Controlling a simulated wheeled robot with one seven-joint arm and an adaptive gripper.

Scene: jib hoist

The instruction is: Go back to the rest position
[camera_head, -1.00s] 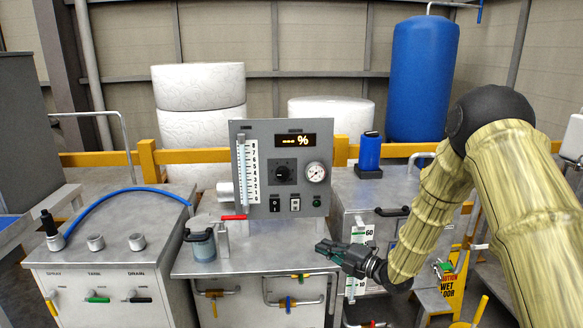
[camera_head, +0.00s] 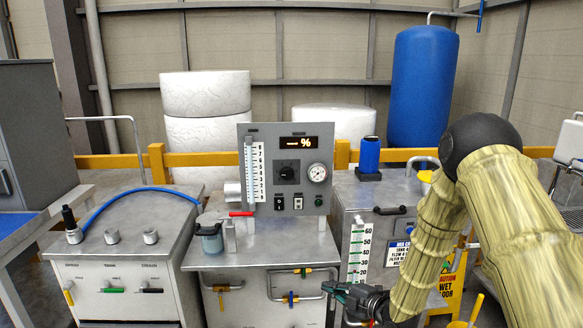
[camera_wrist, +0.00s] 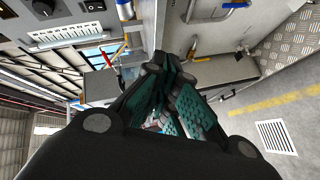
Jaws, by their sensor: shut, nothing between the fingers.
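My gripper (camera_head: 343,291) is at the lower middle right of the head view, in front of the metal bench and low beside its front edge. Its dark fingers with green pads are shut and hold nothing. In the wrist view my gripper (camera_wrist: 170,120) points at the bench front, with the fingers together. My arm comes in from the right, bent down at the elbow.
A grey control panel (camera_head: 258,196) with a gauge and display stands on the bench (camera_head: 265,247). A jar (camera_head: 211,238) stands at its left. A cabinet with a blue hose (camera_head: 125,193) is at left. A yellow wet-floor sign (camera_head: 452,275) stands at right.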

